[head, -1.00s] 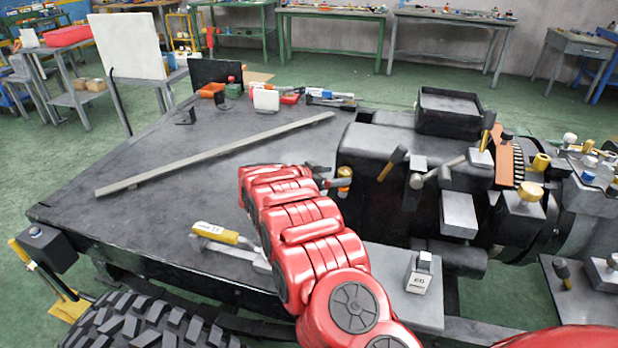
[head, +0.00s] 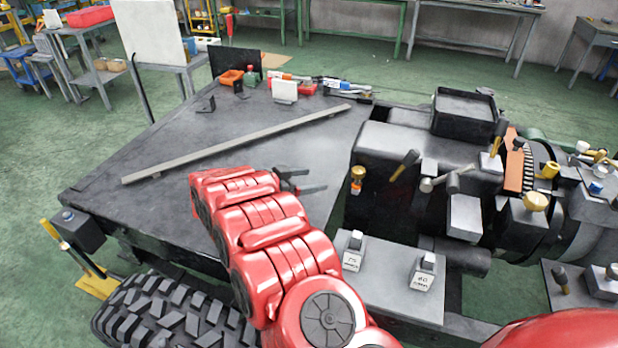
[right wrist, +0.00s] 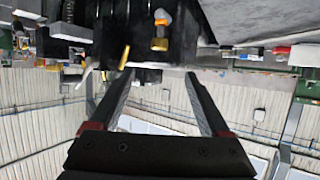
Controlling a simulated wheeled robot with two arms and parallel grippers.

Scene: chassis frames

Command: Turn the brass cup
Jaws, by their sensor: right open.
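The brass cup (head: 357,173) is a small brass fitting on the left side of the dark machine housing, in the head view. It also shows in the right wrist view (right wrist: 160,43), above and beyond the fingertips. My right gripper (head: 318,181) is to the left of the cup, over the dark bench top, with a visible gap between them. Its two long fingers stand apart with nothing between them in the right wrist view (right wrist: 159,74). My red right arm hides part of the bench. My left gripper is not in view.
The dark bench top (head: 190,135) carries a long metal bar (head: 240,143) and small tools at the back. Two labelled blocks (head: 353,250) (head: 423,272) stand on a grey plate in front of the machine. A brass knob (head: 536,201) and levers crowd the machine's right side.

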